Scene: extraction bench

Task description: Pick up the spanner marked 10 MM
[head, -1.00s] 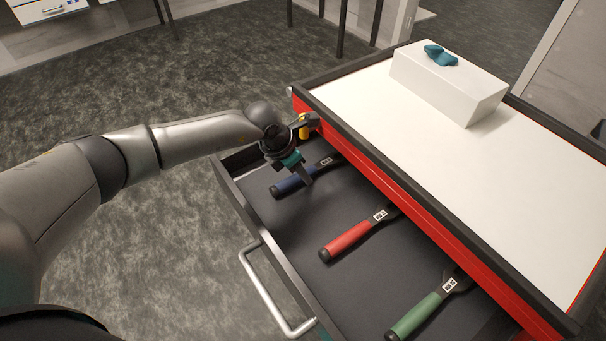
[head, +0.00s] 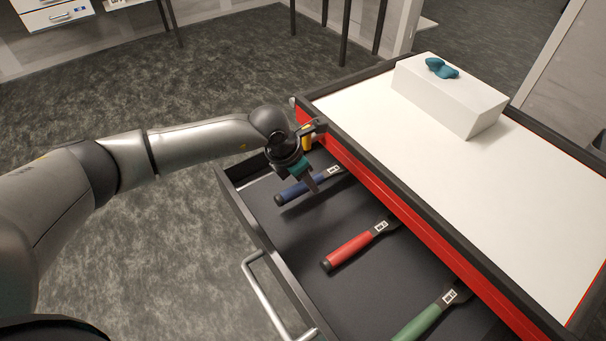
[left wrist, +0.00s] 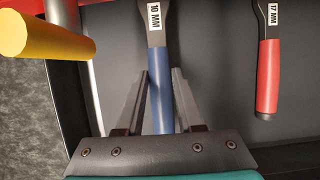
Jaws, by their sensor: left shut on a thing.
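The spanner marked 10 MM has a blue handle (head: 300,189) and lies at the far end of the open drawer. Its white label reads 10 MM in the left wrist view (left wrist: 154,20). My left gripper (head: 314,184) is at this spanner, shut on its handle, with one finger on each side in the left wrist view (left wrist: 160,74). The fingers hide part of the handle in the head view. I cannot tell clearly whether the spanner is clear of the drawer floor. My right gripper is not in view.
A red-handled spanner (head: 350,251) marked 17 MM and a green-handled spanner (head: 418,324) lie in the same drawer (head: 290,235). A yellow cylinder (head: 307,143) stands close to my left gripper by the cabinet corner. A white box (head: 447,98) bearing a teal object (head: 441,68) stands on top.

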